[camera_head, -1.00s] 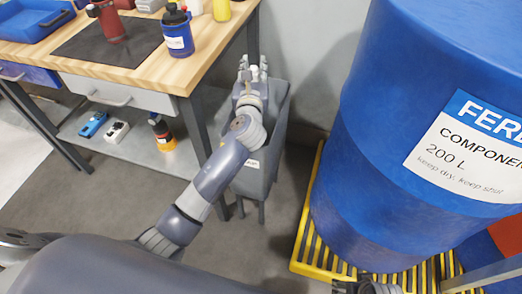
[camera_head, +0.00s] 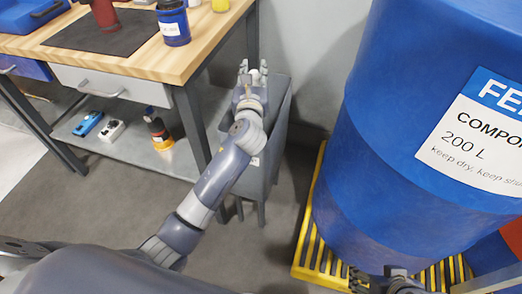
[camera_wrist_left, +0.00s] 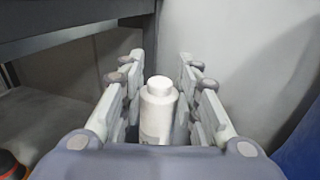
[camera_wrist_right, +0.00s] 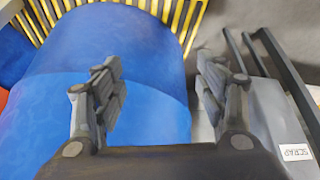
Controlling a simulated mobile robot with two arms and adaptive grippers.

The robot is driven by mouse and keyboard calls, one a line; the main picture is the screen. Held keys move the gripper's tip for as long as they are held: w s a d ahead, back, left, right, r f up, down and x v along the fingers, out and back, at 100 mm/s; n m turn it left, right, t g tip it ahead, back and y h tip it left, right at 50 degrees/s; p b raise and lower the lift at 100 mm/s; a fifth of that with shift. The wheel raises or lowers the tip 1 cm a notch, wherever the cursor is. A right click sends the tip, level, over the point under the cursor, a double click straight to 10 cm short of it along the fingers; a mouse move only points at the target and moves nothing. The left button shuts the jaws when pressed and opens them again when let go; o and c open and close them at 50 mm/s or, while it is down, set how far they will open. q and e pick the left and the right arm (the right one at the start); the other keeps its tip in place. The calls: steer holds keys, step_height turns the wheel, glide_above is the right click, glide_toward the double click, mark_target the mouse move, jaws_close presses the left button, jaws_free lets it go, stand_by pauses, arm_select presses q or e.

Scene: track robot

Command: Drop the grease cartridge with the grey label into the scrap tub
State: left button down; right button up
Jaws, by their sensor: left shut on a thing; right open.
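The scrap tub (camera_head: 275,160) is a grey bin on legs between the bench and the blue drum. Its side and "SCRAP" label also show in the right wrist view (camera_wrist_right: 270,110). My left gripper (camera_head: 252,76) is over the tub's far part. It is shut on a white cylinder with a narrower cap, which looks like the grease cartridge (camera_wrist_left: 158,112). The cartridge stands upright between the fingers; its label is mostly hidden, so its colour is unclear. My right gripper (camera_wrist_right: 155,85) is open and empty, low in front of the drum; it shows at the head view's bottom edge (camera_head: 378,278).
A workbench (camera_head: 215,40) with a blue-lidded container (camera_head: 173,25) and a dark mat stands at the left. Its lower shelf holds small tools and a dark-and-orange bottle (camera_head: 158,130). The large blue drum (camera_head: 385,130) stands on a yellow grate (camera_head: 312,225) at the right.

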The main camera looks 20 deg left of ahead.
arm_select(q)
steer(key=shift+f+b, duration=0.5)
arm_select(e)
steer(key=shift+w+a+r+t, duration=0.15)
steer(key=shift+w+a+t, duration=0.25)
steer(key=shift+w, duration=0.5)
steer(key=shift+w+a+r+t, duration=0.1)
steer(key=shift+w+a+t, duration=0.05)
steer(key=shift+w+t, duration=0.6)
steer(key=shift+w, duration=0.1)
arm_select(q)
steer(key=c, duration=1.1)
jaws_free()
steer(key=v, duration=1.2)
arm_select(e)
steer(key=shift+g, duration=0.25)
